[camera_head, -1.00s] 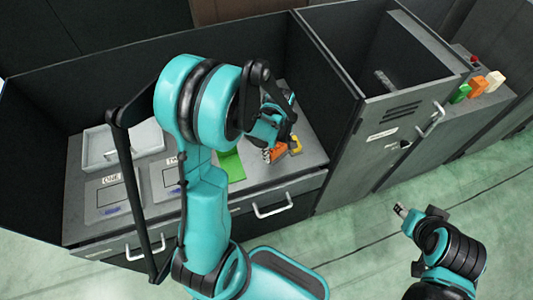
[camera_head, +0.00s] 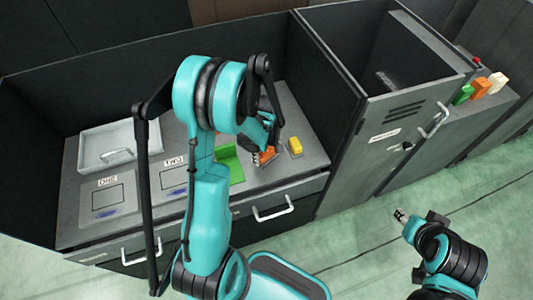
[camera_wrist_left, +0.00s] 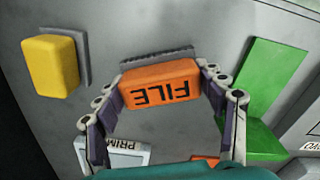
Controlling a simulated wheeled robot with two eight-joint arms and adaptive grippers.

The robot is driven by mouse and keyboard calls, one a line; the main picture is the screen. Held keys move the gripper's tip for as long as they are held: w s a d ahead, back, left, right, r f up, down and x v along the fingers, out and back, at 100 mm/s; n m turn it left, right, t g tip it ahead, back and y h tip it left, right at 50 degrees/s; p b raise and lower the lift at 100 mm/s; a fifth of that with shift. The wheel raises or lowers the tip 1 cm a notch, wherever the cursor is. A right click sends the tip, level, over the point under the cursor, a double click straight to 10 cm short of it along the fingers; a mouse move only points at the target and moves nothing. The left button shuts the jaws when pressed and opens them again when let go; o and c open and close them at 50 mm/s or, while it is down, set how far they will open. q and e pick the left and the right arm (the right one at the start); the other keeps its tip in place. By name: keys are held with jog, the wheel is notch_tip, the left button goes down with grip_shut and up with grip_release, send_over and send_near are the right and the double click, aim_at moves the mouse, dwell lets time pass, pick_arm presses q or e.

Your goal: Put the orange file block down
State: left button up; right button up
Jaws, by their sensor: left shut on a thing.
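The orange file block (camera_wrist_left: 158,86) shows in the left wrist view with its FILE lettering upside down. My left gripper (camera_wrist_left: 160,78) is shut on it, with a finger at each end. In the head view the orange block (camera_head: 267,155) is at the tip of my left gripper (camera_head: 262,150), partly hidden by it, over the grey worktop between the green piece and the yellow block. A dark pad (camera_wrist_left: 158,56) shows just behind the block. I cannot tell whether the block touches the surface. My right gripper (camera_head: 401,215) is above the floor, away from the worktop; its jaws are too small to read.
A yellow block (camera_head: 295,146) sits on a grey pad to the right. An upright-backed green piece (camera_head: 230,165) stands to the left. A pale tray (camera_head: 120,145) and marked outlines lie further left. Tall dark panels wall the worktop. Green, orange and white blocks stand at far right.

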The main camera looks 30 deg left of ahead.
pick_arm(q)
jog(key=o, duration=1.3)
jog(key=shift+f, duration=0.15)
jog(key=shift+o, duration=0.2)
jog(key=shift+r+p, duration=0.3)
jog(key=shift+r, duration=0.05)
notch_tip(320, 180, up, 12)
jog(key=p, duration=0.3)
jog(key=s+d+r+m+t, duration=0.7)
jog(key=s+d+r+m, duration=0.3)
jog(key=r+m, duration=0.3)
jog(key=shift+s+d+m, duration=0.25)
jog(key=shift+s+m, duration=0.25)
jog(key=shift+m, duration=0.2)
